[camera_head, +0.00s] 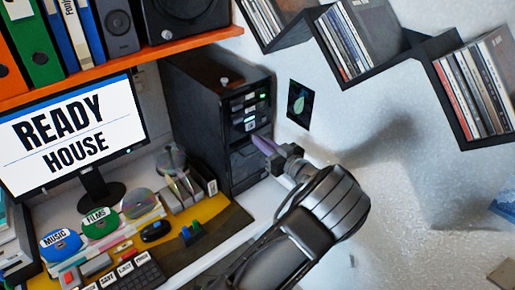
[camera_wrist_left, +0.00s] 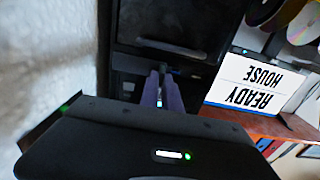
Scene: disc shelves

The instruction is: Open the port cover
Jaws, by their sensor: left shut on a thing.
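The black computer tower (camera_head: 205,115) stands at the back of the desk, with small green lights on its front. It also shows upside down in the wrist view (camera_wrist_left: 170,20). My left gripper (camera_head: 259,142) is at the tower's front, below the lit slots. Its two purple fingers (camera_wrist_left: 164,80) are close together, with the tips at the dark front panel. The gripper is shut on a small part there, which I take to be the port cover; the fingers hide most of it. I cannot tell how far the cover is open. My right gripper is not in view.
A monitor (camera_head: 70,130) reading READY HOUSE stands left of the tower. Discs, a mouse (camera_head: 156,231) and a keyboard (camera_head: 135,277) lie on the desk. An orange shelf (camera_head: 120,62) hangs above. Zigzag wall shelves (camera_head: 398,62) hold cases at upper right.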

